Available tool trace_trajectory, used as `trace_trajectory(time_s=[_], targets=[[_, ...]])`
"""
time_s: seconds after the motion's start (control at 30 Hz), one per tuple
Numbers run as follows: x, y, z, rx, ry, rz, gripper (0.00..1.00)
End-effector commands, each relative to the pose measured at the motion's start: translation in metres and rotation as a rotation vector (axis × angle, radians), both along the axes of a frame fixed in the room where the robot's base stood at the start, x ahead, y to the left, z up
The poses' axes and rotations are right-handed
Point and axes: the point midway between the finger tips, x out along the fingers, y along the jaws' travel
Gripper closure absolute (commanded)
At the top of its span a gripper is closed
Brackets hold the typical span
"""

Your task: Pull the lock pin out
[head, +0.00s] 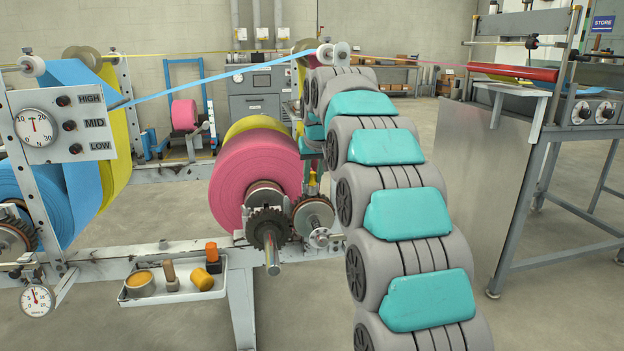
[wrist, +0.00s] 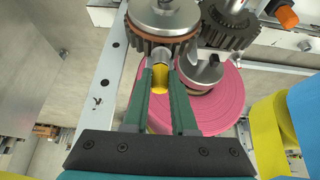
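The lock pin, with a yellow grip (head: 312,180), stands upright at the brake or gear wheel (head: 313,214) beside the pink roll (head: 255,170). My gripper (head: 310,160) is just above it in the head view, pointing down and partly hidden by my arm. In the wrist view my gripper's two green fingers (wrist: 162,75) are apart, with yellow and a bright metal cylinder (wrist: 160,58) showing between their tips. I see no clear contact with the pin. The gear wheel (wrist: 165,18) lies right beyond the fingertips.
A dark gear on a shaft (head: 268,230) sits left of the pin. A white tray (head: 170,290) with small items hangs on the frame. Blue and yellow webs (head: 75,130) are at left. A steel machine (head: 490,170) stands at right.

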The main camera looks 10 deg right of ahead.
Motion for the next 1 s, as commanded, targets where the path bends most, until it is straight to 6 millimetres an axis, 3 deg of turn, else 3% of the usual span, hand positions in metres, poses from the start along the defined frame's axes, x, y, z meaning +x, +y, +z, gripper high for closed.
trace_trajectory(time_s=[0.17,1.0], targets=[[-0.0001,0.0001,0.0000,0.000,0.000,0.000,1.00],[-0.0001,0.0001,0.0073,0.000,0.001,0.000,1.00]])
